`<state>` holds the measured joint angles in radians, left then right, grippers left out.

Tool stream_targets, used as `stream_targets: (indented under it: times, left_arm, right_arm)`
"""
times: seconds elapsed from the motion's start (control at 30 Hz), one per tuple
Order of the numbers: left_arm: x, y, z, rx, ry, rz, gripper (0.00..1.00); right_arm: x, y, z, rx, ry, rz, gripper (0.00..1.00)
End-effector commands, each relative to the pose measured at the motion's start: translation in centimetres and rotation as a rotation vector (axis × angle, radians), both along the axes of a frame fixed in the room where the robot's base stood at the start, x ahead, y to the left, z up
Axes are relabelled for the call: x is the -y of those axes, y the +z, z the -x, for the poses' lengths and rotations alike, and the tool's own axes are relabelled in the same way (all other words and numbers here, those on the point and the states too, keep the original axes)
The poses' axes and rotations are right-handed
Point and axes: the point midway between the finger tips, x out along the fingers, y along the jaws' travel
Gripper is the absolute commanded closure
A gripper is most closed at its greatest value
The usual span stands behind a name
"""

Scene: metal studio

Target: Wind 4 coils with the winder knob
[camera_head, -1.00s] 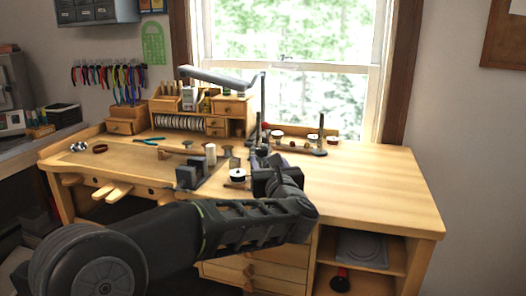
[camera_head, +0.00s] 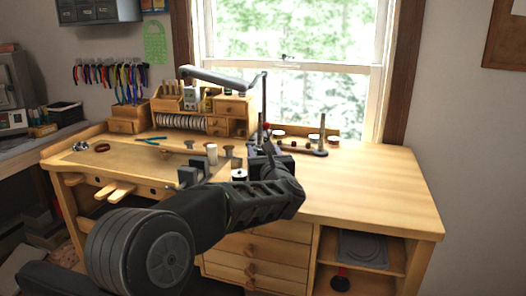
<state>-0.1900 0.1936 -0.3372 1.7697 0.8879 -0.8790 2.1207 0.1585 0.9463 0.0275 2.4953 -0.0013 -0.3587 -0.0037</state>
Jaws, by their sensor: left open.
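My left arm comes in from the lower left and crosses in front of the bench. My left gripper (camera_head: 270,152) is over the middle of the wooden bench, its fingers small and dark against dark items behind, open with nothing seen between them. A dark grey block-like device (camera_head: 190,175), perhaps the winder, stands left of the gripper, partly hidden by my forearm. A small red knob (camera_head: 267,126) shows just behind the gripper, beside a dark upright post. I cannot tell which part is the winder knob, and no coils can be made out. My right gripper is not in view.
The bench top (camera_head: 375,185) is clear on the right. A lamp (camera_head: 215,77) arches over the wooden organiser (camera_head: 230,106).

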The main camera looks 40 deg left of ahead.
Motion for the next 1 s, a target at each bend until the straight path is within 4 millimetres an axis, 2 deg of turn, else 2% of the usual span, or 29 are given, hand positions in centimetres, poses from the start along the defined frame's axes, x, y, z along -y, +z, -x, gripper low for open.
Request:
stream_targets:
  times: [0.1, 0.7, 1.0]
  left_arm:
    - [0.01, -0.02, 0.01, 0.0, 0.0, 0.0, 0.5]
    - [0.05, -0.01, 0.03, -0.001, 0.0, 0.001, 0.99]
    - [0.03, -0.1, 0.03, 0.0, -0.004, 0.001, 1.0]
  right_arm:
    - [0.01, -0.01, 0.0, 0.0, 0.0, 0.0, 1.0]
    - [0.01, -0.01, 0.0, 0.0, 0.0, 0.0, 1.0]
    - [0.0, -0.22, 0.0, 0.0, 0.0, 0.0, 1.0]
